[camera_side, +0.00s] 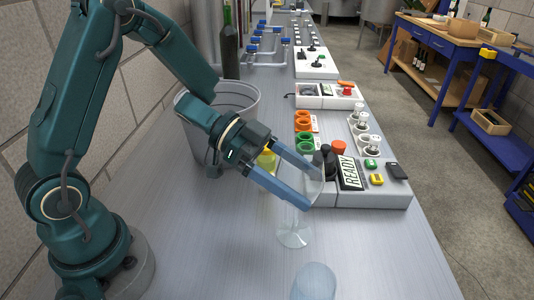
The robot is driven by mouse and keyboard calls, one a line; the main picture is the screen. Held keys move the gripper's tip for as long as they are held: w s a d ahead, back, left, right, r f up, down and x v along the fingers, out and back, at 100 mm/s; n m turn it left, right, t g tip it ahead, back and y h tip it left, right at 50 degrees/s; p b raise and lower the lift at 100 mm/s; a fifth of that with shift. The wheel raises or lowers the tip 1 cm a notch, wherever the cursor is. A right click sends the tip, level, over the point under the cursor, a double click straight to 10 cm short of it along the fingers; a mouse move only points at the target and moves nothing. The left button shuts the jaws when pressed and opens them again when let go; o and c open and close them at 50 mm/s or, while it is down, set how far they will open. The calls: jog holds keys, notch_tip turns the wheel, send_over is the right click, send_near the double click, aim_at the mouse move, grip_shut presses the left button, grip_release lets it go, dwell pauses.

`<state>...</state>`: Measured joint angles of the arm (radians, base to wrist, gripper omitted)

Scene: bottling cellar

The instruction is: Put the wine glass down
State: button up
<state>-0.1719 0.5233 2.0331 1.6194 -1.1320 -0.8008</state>
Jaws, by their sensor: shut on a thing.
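The clear wine glass (293,238) is upright or nearly so, its foot low over the grey bench. I cannot tell whether the foot touches the bench top. My gripper (313,191) is shut on the wine glass, with its two blue-grey fingers on either side of the bowl. The fingers and the clear glass make the bowl's outline hard to see.
A clear tumbler (314,283) stands at the front of the bench (200,250). A control panel with a READY display (351,173) lies just right of the gripper. A grey bucket (240,97) and a dark bottle (230,52) stand behind. Bench left of the glass is clear.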

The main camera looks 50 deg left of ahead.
jog(key=o, duration=1.1)
jog(key=shift+f, duration=0.1)
